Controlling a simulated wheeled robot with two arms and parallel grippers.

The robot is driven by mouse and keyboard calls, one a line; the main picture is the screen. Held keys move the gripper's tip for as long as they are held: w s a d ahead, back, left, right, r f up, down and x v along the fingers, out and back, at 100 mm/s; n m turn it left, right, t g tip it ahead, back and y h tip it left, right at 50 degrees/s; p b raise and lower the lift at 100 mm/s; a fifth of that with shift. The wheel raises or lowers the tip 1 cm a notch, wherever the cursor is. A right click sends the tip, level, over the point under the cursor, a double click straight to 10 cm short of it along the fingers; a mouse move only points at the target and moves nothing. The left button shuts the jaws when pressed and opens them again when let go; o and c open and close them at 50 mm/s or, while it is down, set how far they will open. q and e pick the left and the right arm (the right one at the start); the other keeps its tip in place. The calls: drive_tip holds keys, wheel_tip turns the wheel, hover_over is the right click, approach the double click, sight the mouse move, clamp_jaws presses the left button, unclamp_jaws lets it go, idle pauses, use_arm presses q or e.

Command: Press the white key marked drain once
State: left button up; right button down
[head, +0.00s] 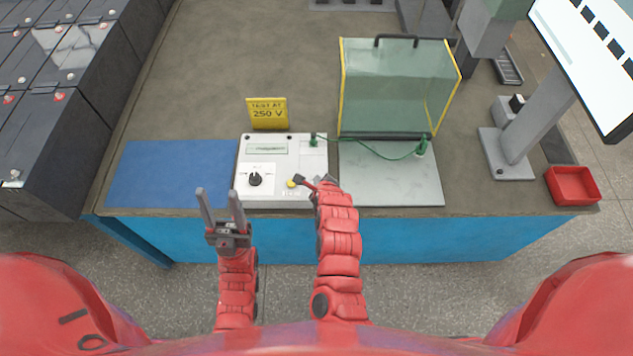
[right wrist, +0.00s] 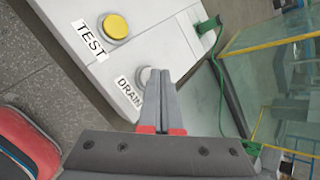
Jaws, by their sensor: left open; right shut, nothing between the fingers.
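The white drain key (right wrist: 144,76) is on the grey-white tester box (head: 255,198), beside its DRAIN label (right wrist: 129,92) in the right wrist view. In the head view my right gripper hides the key. My right gripper (right wrist: 166,72) is shut and empty. Its fingertips overlap the right edge of the key in the picture; I cannot tell whether they touch it. In the head view the right gripper (head: 302,181) is over the front right of the box. My left gripper (head: 220,192) is open and empty, in front of the box's left side.
A yellow key (right wrist: 116,27) marked TEST is close by. The box also has a black knob (head: 255,179) and a green plug (head: 313,141) with a cable. A glass cover (head: 395,85), a yellow sign (head: 267,113), a blue mat (head: 180,172) and a red tray (head: 573,186) are around.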

drive_tip(key=shift+f, duration=0.3)
drive_tip(key=shift+r, duration=0.1)
idle(0.3)
drive_tip(key=shift+r, duration=0.75)
drive_tip(key=shift+r+p, duration=1.65)
drive_tip(key=shift+r, duration=0.9)
